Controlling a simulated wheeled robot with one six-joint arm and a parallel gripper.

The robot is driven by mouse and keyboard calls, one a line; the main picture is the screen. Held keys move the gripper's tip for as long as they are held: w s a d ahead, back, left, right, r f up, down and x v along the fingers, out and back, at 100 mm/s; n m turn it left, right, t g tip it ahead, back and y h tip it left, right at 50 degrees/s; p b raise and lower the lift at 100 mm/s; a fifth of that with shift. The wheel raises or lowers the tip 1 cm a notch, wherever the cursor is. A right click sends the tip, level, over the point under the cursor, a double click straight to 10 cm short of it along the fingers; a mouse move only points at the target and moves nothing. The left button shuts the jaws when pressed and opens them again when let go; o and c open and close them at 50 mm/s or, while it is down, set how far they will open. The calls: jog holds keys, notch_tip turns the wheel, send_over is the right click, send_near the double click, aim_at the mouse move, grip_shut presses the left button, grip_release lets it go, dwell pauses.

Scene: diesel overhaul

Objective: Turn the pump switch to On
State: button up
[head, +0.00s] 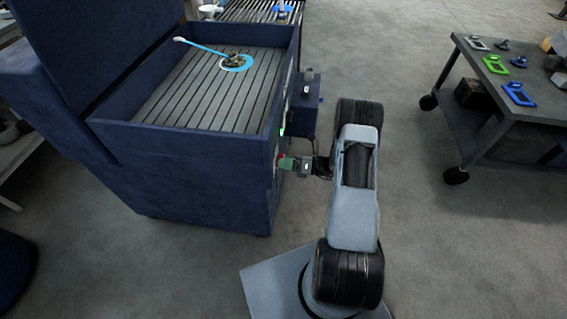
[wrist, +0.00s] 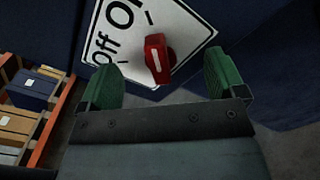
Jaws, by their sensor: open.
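The pump switch is a red knob (wrist: 158,58) with a white line, on a white plate (wrist: 185,38) with "Off" and a partly cut-off "On" in black. The white line points up in the wrist view, roughly toward the tick beside "On". My gripper (wrist: 161,72) is open, its green fingers on either side of the knob with visible gaps; contact does not show. In the head view my gripper (head: 287,163) is at the right side of the blue washer cabinet (head: 190,180), and only a bit of red shows at its tips.
The cabinet's lid stands open over a slatted tray (head: 200,95) holding a blue-ringed part (head: 236,62). A blue box (head: 303,105) juts from the cabinet's side above my gripper. A wheeled cart (head: 480,110) with parts stands right; clear floor lies between.

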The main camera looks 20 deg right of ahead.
jog(key=v, duration=0.7)
jog(key=shift+b, duration=0.3)
dwell(0.5)
